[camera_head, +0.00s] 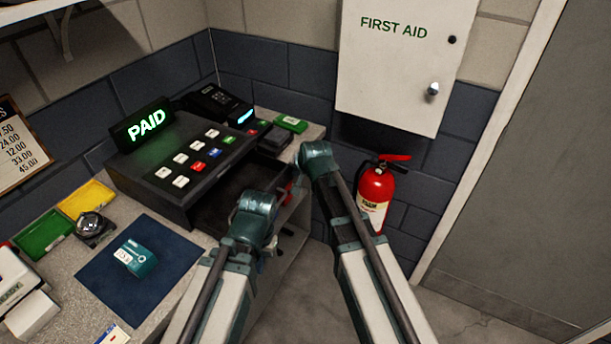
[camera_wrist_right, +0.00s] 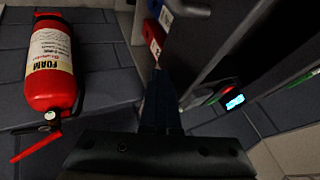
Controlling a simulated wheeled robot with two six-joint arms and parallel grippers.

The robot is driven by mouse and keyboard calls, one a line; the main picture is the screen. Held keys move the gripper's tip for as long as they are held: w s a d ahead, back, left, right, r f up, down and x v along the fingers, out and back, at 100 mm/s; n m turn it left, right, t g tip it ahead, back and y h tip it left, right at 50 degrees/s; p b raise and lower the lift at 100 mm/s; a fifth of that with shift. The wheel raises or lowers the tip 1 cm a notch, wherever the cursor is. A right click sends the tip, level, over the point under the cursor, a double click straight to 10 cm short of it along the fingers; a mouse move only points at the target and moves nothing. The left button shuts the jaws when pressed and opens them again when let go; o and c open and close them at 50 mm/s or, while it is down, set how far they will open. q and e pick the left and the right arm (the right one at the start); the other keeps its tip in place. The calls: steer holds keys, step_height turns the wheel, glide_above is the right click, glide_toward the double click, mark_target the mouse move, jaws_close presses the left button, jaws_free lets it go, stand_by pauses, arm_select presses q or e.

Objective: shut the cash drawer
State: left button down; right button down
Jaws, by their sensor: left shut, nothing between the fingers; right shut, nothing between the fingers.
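The cash register (camera_head: 190,150) stands on the counter with a lit PAID sign (camera_head: 146,124). Its cash drawer (camera_head: 222,200) appears to stand out below the keys, showing a dark interior. My left arm partly covers the drawer's front. My left gripper (camera_head: 286,232) is shut and empty, mostly hidden behind its own wrist, low by the counter's front side. My right gripper (camera_wrist_right: 157,85) is shut and empty in the right wrist view, beside dark grey panels of the register or drawer. In the head view it is hidden behind its arm. I cannot tell whether either gripper touches the drawer.
A red fire extinguisher (camera_head: 374,192) hangs on the wall right of my right arm; it also shows in the right wrist view (camera_wrist_right: 50,70). A first aid cabinet (camera_head: 400,70) is above.

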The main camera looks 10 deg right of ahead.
mark_target(268, 165)
steer(key=w+a, duration=0.2)
steer(key=a, duration=0.1)
steer(key=w+a, duration=0.3)
steer(key=a, duration=0.1)
steer(key=w+a, duration=0.3)
steer(key=a, duration=0.1)
steer(key=shift+w+a, duration=0.2)
steer(key=shift+a, duration=0.05)
steer(key=shift+r, duration=0.1)
steer(key=s+d, duration=0.2)
steer(key=d, duration=0.1)
steer(key=shift+s+d, duration=0.2)
steer(key=shift+s, duration=0.2)
steer(key=p+v, duration=0.8)
steer(key=v, duration=0.2)
steer(key=shift+d, duration=0.1)
